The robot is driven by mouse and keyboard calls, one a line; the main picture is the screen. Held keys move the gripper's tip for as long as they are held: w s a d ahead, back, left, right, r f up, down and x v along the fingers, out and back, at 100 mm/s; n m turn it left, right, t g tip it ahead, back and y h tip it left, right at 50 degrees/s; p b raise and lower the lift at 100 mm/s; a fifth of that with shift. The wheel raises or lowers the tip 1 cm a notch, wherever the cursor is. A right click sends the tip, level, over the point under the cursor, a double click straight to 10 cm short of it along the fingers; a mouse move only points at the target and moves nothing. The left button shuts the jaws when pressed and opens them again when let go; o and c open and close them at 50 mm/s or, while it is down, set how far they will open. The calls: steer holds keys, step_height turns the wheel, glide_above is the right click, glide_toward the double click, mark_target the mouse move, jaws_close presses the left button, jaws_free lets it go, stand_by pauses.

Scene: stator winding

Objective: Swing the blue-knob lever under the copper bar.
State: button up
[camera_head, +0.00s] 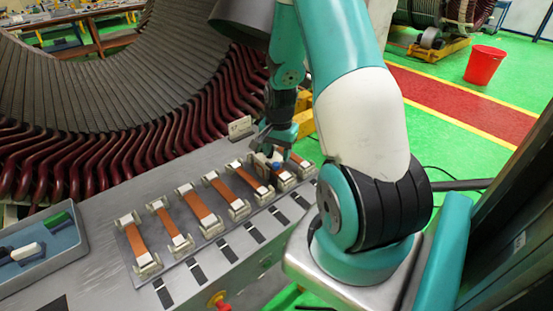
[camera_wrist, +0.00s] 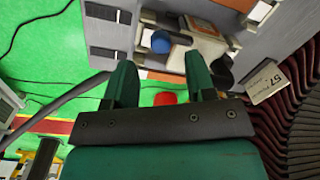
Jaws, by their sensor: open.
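The blue knob (camera_head: 275,166) of the lever shows as a small blue spot just under my gripper (camera_head: 268,142) in the head view. In the wrist view the blue knob (camera_wrist: 160,42) is round and lies just beyond and between the two green fingertips of my gripper (camera_wrist: 160,68). The lever's arm is hard to make out beside the pale fixture (camera_wrist: 178,57). Several copper bars lie in a row between white clamps, such as one copper bar (camera_head: 224,188); the bar nearest the knob is partly hidden by my gripper.
The large stator with dark red coils (camera_head: 150,155) stands behind the grey bench (camera_head: 100,207). A number tag (camera_head: 240,126) stands near my gripper, and shows in the wrist view (camera_wrist: 268,84). A grey tray (camera_head: 45,258) sits at left. A red bucket (camera_head: 484,65) stands on the floor.

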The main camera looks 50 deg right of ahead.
mark_target(276, 163)
steer(key=shift+w+f+p, duration=0.1)
steer(key=shift+f+p, duration=0.25)
steer(key=shift+f, duration=1.85)
steer(key=c, duration=0.9)
